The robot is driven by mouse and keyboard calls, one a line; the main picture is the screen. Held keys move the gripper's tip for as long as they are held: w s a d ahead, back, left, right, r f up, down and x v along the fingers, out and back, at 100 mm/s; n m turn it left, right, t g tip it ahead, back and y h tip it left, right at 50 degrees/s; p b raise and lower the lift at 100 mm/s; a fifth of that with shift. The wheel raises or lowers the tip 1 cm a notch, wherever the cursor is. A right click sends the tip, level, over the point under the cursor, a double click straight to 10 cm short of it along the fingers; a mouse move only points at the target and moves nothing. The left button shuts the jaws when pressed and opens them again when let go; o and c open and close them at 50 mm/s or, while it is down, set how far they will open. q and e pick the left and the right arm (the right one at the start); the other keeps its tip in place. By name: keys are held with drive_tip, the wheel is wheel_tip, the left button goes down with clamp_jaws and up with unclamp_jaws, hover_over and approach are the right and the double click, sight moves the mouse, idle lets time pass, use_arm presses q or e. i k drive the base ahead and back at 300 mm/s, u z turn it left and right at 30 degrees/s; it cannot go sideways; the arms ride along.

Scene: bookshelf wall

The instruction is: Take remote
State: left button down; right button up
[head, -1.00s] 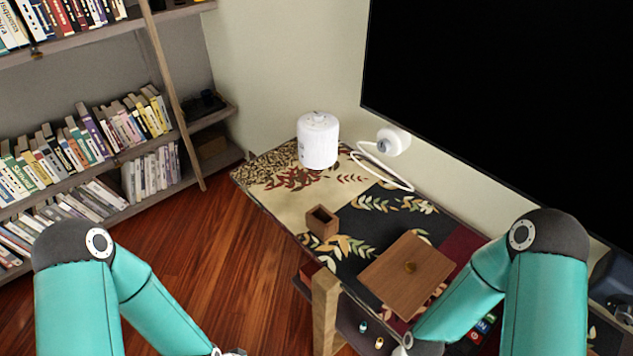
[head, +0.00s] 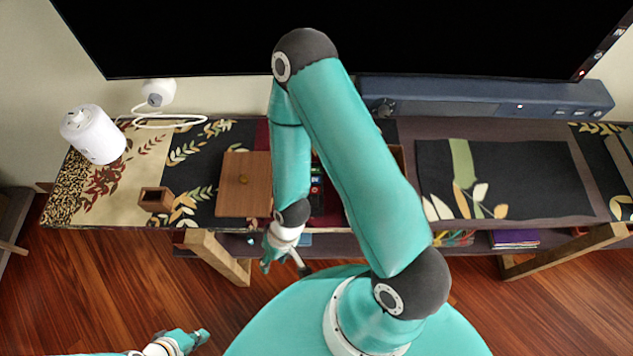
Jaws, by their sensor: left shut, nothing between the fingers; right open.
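No remote can be made out for certain. An open wooden box (head: 399,160) on the console is largely hidden behind my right arm. Small dark items with coloured marks (head: 316,188) show inside it, too small and covered to name. A wooden lid with a round knob (head: 244,195) lies flat to the left of the box. My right gripper (head: 285,267) is open and empty, pointing down in front of the console's front edge, below the lid and box in the picture. My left gripper (head: 203,337) is shut and empty, low over the floor at the bottom left.
The console carries a white cylinder (head: 93,135), a small wooden cup (head: 157,199), a dark mat (head: 505,180) and a soundbar (head: 490,96). A large black screen (head: 200,35) stands behind. A purple book (head: 515,238) lies on the lower shelf. Wooden floor (head: 100,275) is free at left.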

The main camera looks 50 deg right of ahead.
sight(315, 200)
drive_tip(key=z, duration=0.1)
drive_tip(key=k, duration=0.45)
drive_tip(key=z, duration=0.95)
drive_tip(key=i, duration=0.45)
drive_tip(key=z, duration=0.05)
